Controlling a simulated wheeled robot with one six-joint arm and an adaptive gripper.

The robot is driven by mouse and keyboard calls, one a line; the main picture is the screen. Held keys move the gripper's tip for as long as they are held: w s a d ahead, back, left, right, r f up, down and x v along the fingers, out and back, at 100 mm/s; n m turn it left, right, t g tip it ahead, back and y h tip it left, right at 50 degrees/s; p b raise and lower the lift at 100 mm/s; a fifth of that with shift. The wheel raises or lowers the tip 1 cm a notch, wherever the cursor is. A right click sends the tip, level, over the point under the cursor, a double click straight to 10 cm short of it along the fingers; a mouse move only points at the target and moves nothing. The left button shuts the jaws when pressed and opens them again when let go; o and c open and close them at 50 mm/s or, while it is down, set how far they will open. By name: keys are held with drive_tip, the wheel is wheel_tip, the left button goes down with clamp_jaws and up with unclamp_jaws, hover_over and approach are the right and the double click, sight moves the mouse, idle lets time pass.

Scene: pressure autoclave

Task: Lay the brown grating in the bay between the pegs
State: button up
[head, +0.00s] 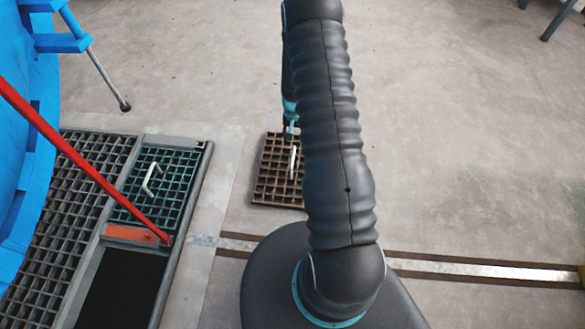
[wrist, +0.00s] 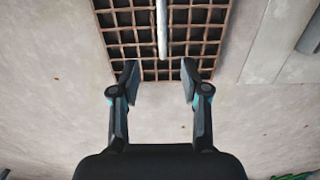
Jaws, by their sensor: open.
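The brown grating (head: 270,188) lies flat on the concrete floor right of the pit, partly hidden behind my arm in the head view. It has a pale bar handle (head: 292,162). In the wrist view the grating (wrist: 124,37) fills the top middle, with its handle (wrist: 161,30) running lengthwise. My gripper (wrist: 160,72) is open, its two fingers apart over the near end of the grating, with the handle's end between and ahead of them. Nothing is held. The open dark bay (head: 120,288) is at the lower left of the head view. I cannot make out the pegs.
A green grating (head: 178,178) with a white handle sits in the frame beyond the bay. A red bar (head: 75,150) slants across it, and a blue vessel (head: 35,120) stands at the left.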

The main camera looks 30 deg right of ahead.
sight(293, 155)
wheel_tip(293, 155, down, 8)
drive_tip(key=shift+f, duration=0.1)
drive_tip(key=shift+a+f, duration=0.15)
drive_tip(key=shift+f, duration=1.15)
drive_tip(key=shift+a+f, duration=0.15)
drive_tip(key=shift+f, duration=1.1)
clamp_jaws()
